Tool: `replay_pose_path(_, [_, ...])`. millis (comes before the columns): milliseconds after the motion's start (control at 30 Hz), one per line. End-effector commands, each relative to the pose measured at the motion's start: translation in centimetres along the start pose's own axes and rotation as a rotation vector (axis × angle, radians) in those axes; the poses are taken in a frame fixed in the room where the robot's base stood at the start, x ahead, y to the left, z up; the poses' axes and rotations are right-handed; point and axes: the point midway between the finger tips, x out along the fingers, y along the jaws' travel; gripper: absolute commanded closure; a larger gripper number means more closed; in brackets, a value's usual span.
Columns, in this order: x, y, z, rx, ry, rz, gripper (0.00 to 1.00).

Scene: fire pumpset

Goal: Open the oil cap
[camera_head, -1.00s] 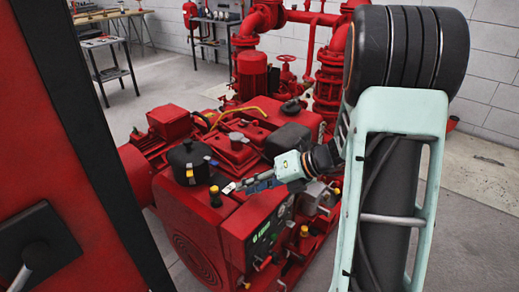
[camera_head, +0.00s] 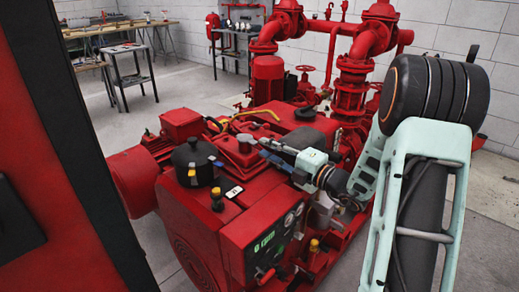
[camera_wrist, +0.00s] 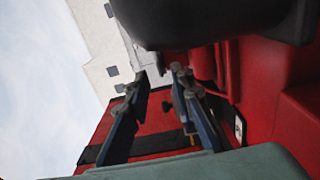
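My gripper (camera_head: 265,147) reaches in from the right over the top of the red engine (camera_head: 225,240). Its two blue-grey fingers are spread, with a gap and nothing held between them in the wrist view (camera_wrist: 160,76). Just left of the fingertips in the head view, a round grey-brown cap (camera_head: 243,138) sits on a raised red mount. Contact with it cannot be told. A black round lid (camera_head: 305,114) lies farther back. No label shows which one is the oil cap.
A black canister (camera_head: 196,160) and a yellow-topped knob (camera_head: 216,194) stand left of the gripper. A control panel (camera_head: 265,243) is at the engine's front. A large dark rounded body (camera_wrist: 200,18) is close across the top of the wrist view. A red cabinet (camera_head: 50,150) fills the left.

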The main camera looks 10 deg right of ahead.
Motion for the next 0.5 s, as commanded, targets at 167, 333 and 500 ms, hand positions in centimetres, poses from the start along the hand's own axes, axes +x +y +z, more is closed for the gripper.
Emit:
replay_pose_path(167, [2.5, -0.1, 0.0, -0.001, 0.001, 0.000, 0.78])
replay_pose_path(333, [3.5, -0.1, 0.0, 0.000, 0.000, -0.001, 0.78])
replay_pose_path(500, [3.5, 0.0, 0.0, 0.000, -0.001, -0.001, 0.78])
